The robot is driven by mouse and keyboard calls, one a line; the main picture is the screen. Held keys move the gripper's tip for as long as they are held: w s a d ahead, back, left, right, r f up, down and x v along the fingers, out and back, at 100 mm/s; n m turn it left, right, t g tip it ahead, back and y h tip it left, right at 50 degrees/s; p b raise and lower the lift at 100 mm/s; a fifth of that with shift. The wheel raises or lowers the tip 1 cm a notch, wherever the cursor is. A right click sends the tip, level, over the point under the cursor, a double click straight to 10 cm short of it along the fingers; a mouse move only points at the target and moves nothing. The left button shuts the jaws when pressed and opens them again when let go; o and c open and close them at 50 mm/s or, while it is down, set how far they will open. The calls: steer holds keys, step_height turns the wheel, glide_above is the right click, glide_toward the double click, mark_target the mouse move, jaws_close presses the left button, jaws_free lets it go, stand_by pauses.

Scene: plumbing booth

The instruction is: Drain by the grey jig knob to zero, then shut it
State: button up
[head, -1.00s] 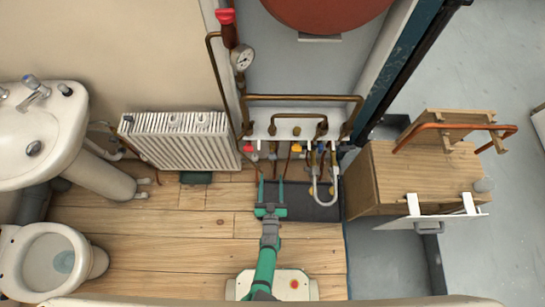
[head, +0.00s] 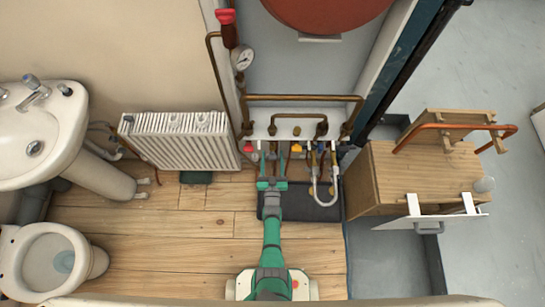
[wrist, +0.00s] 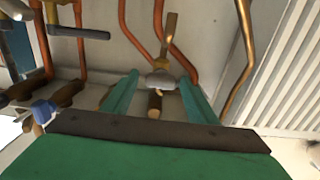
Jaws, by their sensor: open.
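A small grey knob (wrist: 160,82) sits on a brass pipe stub in the wrist view, between the open green fingers of my gripper (wrist: 158,88). I cannot tell whether the fingers touch it. In the head view my gripper (head: 274,152) reaches toward the pipework low on the wall, and its fingers hide the knob or leave it too small to pick out. A round pressure gauge (head: 242,60) hangs on the pipe above left; its reading is too small to tell.
A white radiator (head: 180,140) stands to the left of my gripper. A dark tray (head: 318,213) lies on the floor under my wrist. Other valves, a yellow knob (head: 297,148) and a pale looped hose (head: 322,192), crowd the right side. A wooden bench (head: 425,175) stands farther right.

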steer(key=shift+w, duration=0.15)
steer(key=c, duration=1.1)
steer(key=shift+o, duration=0.2)
